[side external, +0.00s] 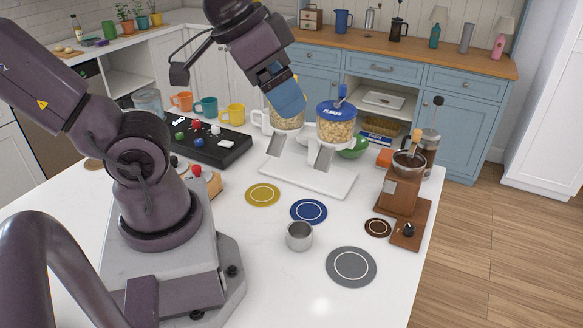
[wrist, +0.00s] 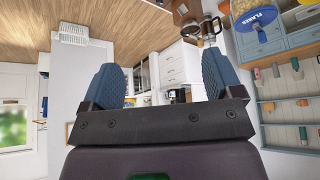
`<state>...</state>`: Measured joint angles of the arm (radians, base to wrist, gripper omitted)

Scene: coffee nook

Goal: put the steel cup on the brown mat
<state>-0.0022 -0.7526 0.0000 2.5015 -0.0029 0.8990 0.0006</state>
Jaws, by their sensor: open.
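The steel cup (side external: 299,236) stands upright on the white table, near its front middle, between the blue mat and the grey mat. The brown mat (side external: 377,227) is a small dark disc with a pale ring, bare, to the right of the cup and beside the wooden grinder. My gripper (side external: 288,98) is raised high above the table in the side view, in front of the cereal dispenser. In the wrist view my gripper (wrist: 160,85) has its two blue fingers wide apart with nothing between them. The cup and the brown mat do not show in the wrist view.
A yellow mat (side external: 262,195), blue mat (side external: 309,211) and grey mat (side external: 351,266) lie around the cup. The coffee grinder (side external: 401,188) stands tall just behind the brown mat. The cereal dispenser (side external: 336,128) and a black tray (side external: 235,149) stand further back.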

